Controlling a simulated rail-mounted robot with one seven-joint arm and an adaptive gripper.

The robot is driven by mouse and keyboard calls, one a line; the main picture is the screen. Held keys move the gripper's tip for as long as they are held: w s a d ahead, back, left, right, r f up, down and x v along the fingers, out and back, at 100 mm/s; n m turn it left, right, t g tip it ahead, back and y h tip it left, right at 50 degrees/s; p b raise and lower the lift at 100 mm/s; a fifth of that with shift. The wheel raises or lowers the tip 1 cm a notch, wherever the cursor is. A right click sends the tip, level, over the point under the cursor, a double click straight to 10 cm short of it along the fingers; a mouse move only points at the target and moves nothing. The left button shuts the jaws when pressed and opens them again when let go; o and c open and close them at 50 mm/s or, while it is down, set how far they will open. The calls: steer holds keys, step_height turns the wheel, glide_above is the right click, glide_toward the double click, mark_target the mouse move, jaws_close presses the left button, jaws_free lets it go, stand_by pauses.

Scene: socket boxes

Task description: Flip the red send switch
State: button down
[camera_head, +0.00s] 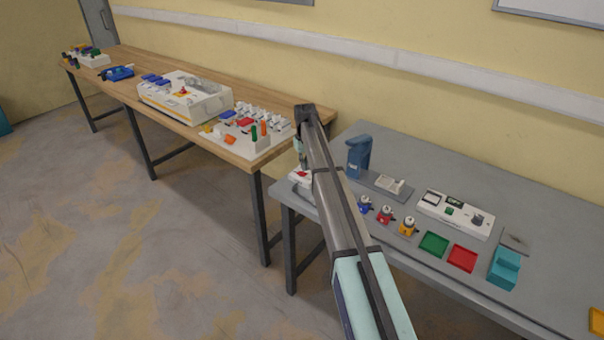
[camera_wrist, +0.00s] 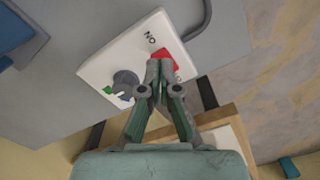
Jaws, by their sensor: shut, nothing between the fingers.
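The red switch (camera_wrist: 168,54) sits on a white box (camera_wrist: 112,62) with black lettering beside the switch in the wrist view. My gripper (camera_wrist: 160,64) is shut and empty, its fingertips in front of the switch and hiding part of it. I cannot tell whether they touch it. The box also carries a dark grey knob (camera_wrist: 125,79) and small green and blue parts. In the head view my gripper (camera_head: 302,164) points down at the box (camera_head: 296,177), at the left end of the grey table; my arm hides part of that area.
The grey table (camera_head: 540,213) holds a blue stand (camera_head: 358,157), several small coloured connectors, a white meter box (camera_head: 453,214), and green (camera_head: 434,244) and red (camera_head: 462,258) trays. A wooden table (camera_head: 130,88) with socket boxes stands to the left.

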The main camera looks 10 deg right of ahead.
mark_target(305, 173)
steer(key=shift+f+b, duration=0.45)
steer(key=shift+f, duration=0.9)
stand_by(0.6)
steer(key=shift+r, duration=0.1)
steer(key=shift+r+p, duration=1.6)
steer(key=shift+r, duration=1.85)
steer(key=s+a+f+m+y+p, duration=0.1)
steer(key=s+a+f+y+p, duration=0.15)
steer(key=s+a+f, duration=0.4)
steer(key=s+a+f+y+p, duration=0.1)
steer(key=s+f+p, duration=0.25)
steer(key=s, duration=0.65)
steer(key=s+d+f+m+g+b, duration=0.1)
steer(key=s+d+f, duration=0.1)
steer(key=s+f, duration=1.35)
steer(key=s+d+f+g+h, duration=0.1)
steer(key=s+f+g, duration=0.1)
steer(key=s, duration=1.2)
steer(key=s+d+f+g+h, duration=0.1)
steer(key=s+f, duration=0.3)
steer(key=s, duration=1)
steer(key=s+d+f+g+h+b, duration=0.1)
steer(key=s+d+f+g, duration=0.1)
steer(key=s, duration=1.2)
step_height(305, 173, down, 2)
steer(key=shift+d+f+m+g, duration=0.1)
steer(key=shift+d+m+g, duration=0.25)
steer(key=shift+d, duration=0.4)
